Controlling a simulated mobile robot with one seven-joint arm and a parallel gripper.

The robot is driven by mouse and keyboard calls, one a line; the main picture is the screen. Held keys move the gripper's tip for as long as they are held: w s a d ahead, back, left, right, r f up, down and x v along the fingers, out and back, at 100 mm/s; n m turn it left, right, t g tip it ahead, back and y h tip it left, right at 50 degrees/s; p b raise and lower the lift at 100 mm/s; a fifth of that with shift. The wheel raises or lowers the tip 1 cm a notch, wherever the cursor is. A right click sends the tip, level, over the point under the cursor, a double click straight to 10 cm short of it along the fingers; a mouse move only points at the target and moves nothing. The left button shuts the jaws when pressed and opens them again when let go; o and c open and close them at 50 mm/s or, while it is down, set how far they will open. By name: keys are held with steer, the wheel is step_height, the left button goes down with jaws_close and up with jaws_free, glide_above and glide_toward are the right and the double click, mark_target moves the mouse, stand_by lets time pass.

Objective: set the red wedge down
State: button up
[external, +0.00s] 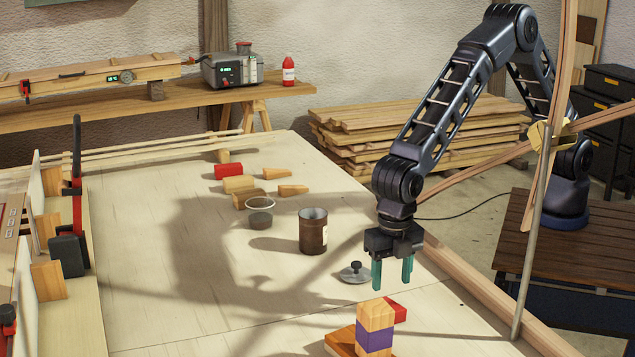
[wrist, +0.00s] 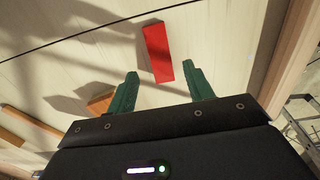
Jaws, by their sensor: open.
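The red wedge (wrist: 158,52) lies on the pale tabletop in the wrist view, just beyond my fingertips, its near end lined up between them. My gripper (wrist: 160,74) is open, with bare space showing on each side of the wedge. In the external view my gripper (external: 392,270) points down with its teal fingers apart and empty, above the table's near right part. A red piece (external: 398,309), seemingly the same wedge, shows below it there, partly hidden behind a wooden block with a purple band (external: 376,329).
A brown can (external: 313,231), a grey lidded knob (external: 355,272) and a glass bowl (external: 260,213) stand left of my gripper. A red block (external: 228,171) and several wooden pieces lie farther back. The left middle of the tabletop (external: 180,290) is clear.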

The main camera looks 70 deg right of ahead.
step_height(320, 180, up, 6)
stand_by(0.4)
steer(key=shift+r, duration=0.15)
steer(key=w+d+r+m, duration=0.2)
steer(key=w+d+r, duration=0.15)
steer(key=d, duration=0.35)
steer(key=w+d+r+m+t, duration=0.1)
steer(key=w+d+r+m, duration=0.15)
steer(key=d+r, duration=0.3)
steer(key=w+d+r+m, duration=0.2)
steer(key=w+d+r, duration=0.15)
steer(key=d, duration=0.35)
steer(key=w+d+r+m, duration=0.1)
steer(key=d+r+m, duration=0.25)
steer(key=d, duration=0.65)
steer(key=d+r+m, duration=0.2)
steer(key=d+r, duration=0.2)
steer(key=d, duration=0.5)
steer(key=s+d+r+m+t, duration=0.1)
steer(key=s+d+m, duration=0.45)
steer(key=d, duration=0.85)
steer(key=s+d+r+m+t, duration=0.15)
steer(key=s+d+m, duration=0.45)
steer(key=d, duration=0.7)
steer(key=s+d+f+m+t, duration=0.1)
steer(key=s+d+f+m, duration=0.2)
steer(key=s+d, duration=0.4)
steer(key=shift+s+f, duration=0.5)
steer(key=shift+s, duration=0.9)
